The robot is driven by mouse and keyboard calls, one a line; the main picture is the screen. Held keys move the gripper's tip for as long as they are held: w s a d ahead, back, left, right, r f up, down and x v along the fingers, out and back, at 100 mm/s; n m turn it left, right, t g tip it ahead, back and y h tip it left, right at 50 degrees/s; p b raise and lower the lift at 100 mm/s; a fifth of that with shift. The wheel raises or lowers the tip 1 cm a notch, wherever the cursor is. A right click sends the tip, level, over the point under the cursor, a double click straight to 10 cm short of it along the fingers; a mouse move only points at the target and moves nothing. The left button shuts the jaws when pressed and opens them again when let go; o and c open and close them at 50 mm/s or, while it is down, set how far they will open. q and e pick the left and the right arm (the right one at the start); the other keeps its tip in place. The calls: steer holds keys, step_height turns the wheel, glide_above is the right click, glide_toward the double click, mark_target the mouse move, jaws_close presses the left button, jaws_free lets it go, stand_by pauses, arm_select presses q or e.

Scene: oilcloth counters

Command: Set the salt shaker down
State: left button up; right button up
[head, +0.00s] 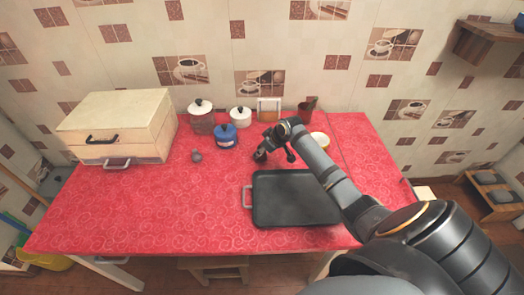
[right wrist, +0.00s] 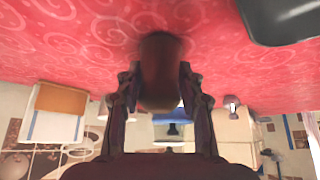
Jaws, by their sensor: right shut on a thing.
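My right gripper (head: 264,154) is over the red counter, just behind the dark tray. In the right wrist view my right gripper (right wrist: 158,95) is shut on a dark brown, rounded thing, which I take for the salt shaker (right wrist: 158,65). In the head view only a small dark part of the salt shaker (head: 259,157) shows beside the fingers. Its far end is close to the red cloth (right wrist: 75,40); I cannot tell whether it touches. My left gripper is out of view.
A dark tray (head: 295,205) lies in front of the gripper. Behind stand a blue pot (head: 226,137), white-lidded jars (head: 201,120), a framed stand (head: 268,110) and a brown cup (head: 307,110). A small mauve thing (head: 196,155) and a bread box (head: 118,115) are left. The front-left cloth is clear.

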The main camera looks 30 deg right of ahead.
steer(key=o, duration=1.2)
steer(key=shift+f, duration=0.1)
steer(key=shift+r, duration=0.2)
steer(key=p+v, duration=0.1)
steer(key=v, duration=1.1)
